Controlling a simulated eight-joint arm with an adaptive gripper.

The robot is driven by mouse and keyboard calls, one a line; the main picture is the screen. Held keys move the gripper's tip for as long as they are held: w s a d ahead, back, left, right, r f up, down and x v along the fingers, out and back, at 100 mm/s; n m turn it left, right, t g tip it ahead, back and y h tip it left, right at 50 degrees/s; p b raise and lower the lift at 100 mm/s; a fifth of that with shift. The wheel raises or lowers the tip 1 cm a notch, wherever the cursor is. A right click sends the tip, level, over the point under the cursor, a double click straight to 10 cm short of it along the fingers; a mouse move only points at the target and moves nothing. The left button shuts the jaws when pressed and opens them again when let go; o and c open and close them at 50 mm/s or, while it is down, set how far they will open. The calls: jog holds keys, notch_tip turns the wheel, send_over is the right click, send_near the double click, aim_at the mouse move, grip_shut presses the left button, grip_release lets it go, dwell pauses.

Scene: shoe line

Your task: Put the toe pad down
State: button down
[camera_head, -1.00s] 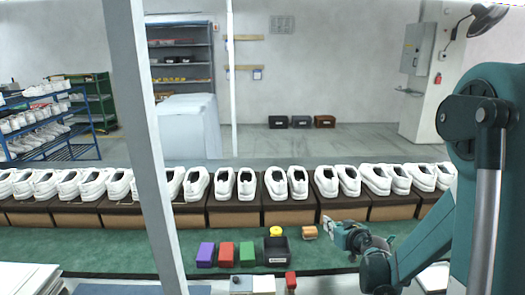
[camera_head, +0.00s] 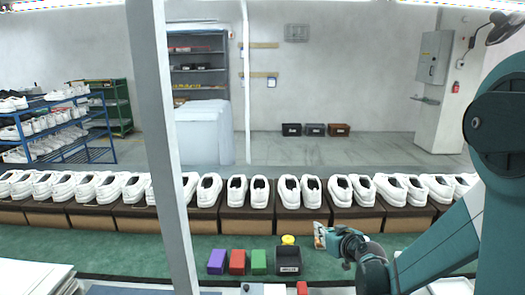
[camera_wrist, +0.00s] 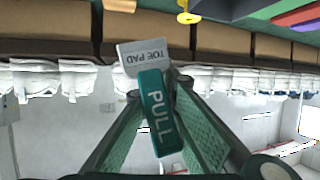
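The toe pad (camera_wrist: 146,56), a pale block with a "TOE PAD" label and a teal "PULL" tab (camera_wrist: 158,115), is at the fingertips in the wrist view. My gripper (camera_wrist: 165,80) is shut on it, with both green fingers closing in around it. In the head view my gripper (camera_head: 328,235) is low over the green mat (camera_head: 110,246), right of the black bin. The pad is too small there to make out clearly. I cannot tell whether it touches the mat.
A black bin (camera_head: 288,269), a yellow round item (camera_head: 288,240), and purple (camera_head: 217,262), red (camera_head: 237,262) and green (camera_head: 259,262) blocks stand left of my gripper. White shoes (camera_head: 290,190) on brown boxes line the back. A grey post (camera_head: 160,120) crosses the view at left. The left mat is clear.

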dwell(0.3)
jog(key=s+a+f+n+g+y+p, duration=0.1)
jog(key=s+a+n+g+y, duration=0.15)
jog(key=a, duration=0.95)
jog(key=s+a+f+n+g+y+p, duration=0.1)
jog(key=s+a+n+y, duration=0.15)
jog(key=a, duration=1.05)
jog(key=s+a+f+n+g+y, duration=0.2)
jog(key=s+a+y, duration=0.1)
jog(key=a, duration=0.9)
jog(key=s+a+n+g+y+p, duration=0.1)
jog(key=s+a+n+g, duration=0.7)
jog(key=s+a, duration=1.6)
jog(key=a+g+p, duration=0.1)
jog(key=a+g, duration=0.2)
jog(key=shift+a+f, duration=0.15)
jog(key=shift+a, duration=0.25)
jog(key=shift+f+b, duration=0.5)
jog(key=shift+f, duration=2.65)
